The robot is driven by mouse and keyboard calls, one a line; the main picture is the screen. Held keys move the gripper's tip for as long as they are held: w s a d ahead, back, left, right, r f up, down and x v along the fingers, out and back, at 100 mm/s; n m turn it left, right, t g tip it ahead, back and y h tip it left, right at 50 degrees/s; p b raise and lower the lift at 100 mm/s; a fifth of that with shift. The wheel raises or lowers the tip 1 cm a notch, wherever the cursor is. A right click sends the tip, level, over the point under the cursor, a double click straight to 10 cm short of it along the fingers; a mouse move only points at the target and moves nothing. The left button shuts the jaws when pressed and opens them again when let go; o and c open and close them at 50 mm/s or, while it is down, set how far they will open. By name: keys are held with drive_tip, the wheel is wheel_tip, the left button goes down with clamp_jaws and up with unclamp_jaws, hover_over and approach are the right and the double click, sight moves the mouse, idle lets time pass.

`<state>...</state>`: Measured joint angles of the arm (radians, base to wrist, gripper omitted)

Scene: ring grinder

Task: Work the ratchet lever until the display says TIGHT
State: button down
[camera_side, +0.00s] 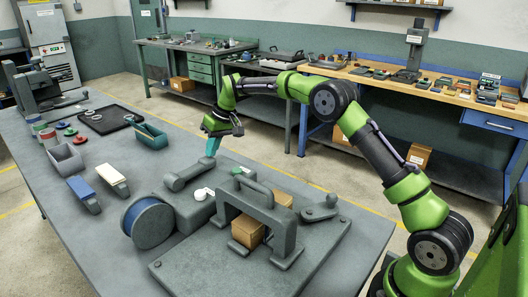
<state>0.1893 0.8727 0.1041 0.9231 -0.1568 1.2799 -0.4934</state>
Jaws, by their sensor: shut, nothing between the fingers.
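My gripper (212,147), with teal fingertips pointing down, is shut and empty. It hangs just behind and above a grey bar with rounded ends (188,174), which lies on the grey fixture; I cannot tell whether they touch. A short grey arm with a knob (320,209) stands at the right of the base plate (190,271). I cannot tell which of these is the ratchet lever. A grey arched frame (289,240) stands over a brown block (248,231). I cannot make out a display or any wording.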

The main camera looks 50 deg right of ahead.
drive_tip(key=shift+f, duration=0.45)
wheel_tip(320, 180, up, 5)
drive_tip(key=shift+f, duration=0.1)
drive_tip(key=v, duration=1)
drive_tip(key=shift+w, duration=0.1)
idle(0.6)
